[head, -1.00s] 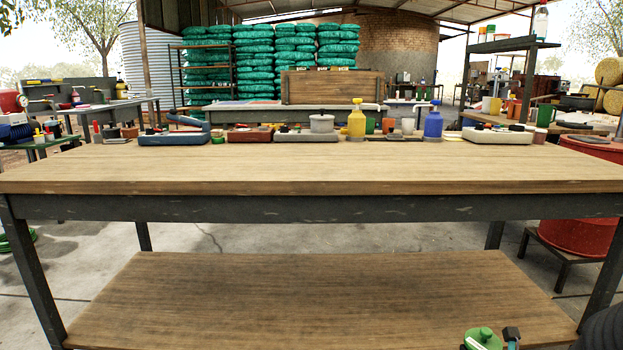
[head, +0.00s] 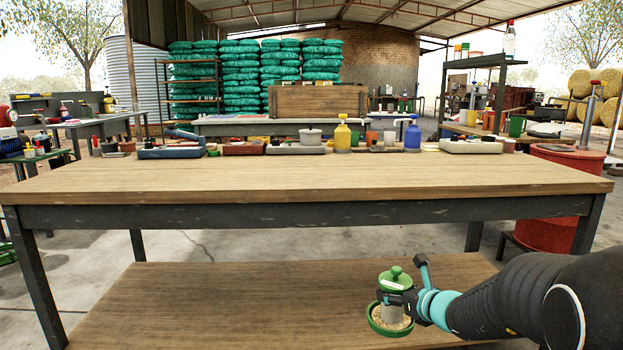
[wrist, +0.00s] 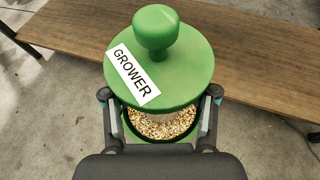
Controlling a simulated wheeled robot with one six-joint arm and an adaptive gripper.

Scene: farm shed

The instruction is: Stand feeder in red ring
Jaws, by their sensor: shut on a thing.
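The feeder (head: 395,279) has a round green lid with a knob, a clear body and a green tray with grain. It hangs upright from my gripper (head: 390,297) at the lower right of the head view, in front of the bench. In the wrist view, the feeder (wrist: 157,65) carries a white "GROWER" label on its lid. The fingers of my gripper (wrist: 160,100) close on its body from both sides, just below the lid. The lid hides most of the body. I cannot make out a red ring in either view.
The wooden workbench (head: 290,178) has a wide clear top, with trays, pots, a yellow bottle (head: 342,133) and a blue bottle (head: 412,134) along its far edge. Its lower shelf (head: 220,300) looks bare. A red drum (head: 545,217) stands at the right.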

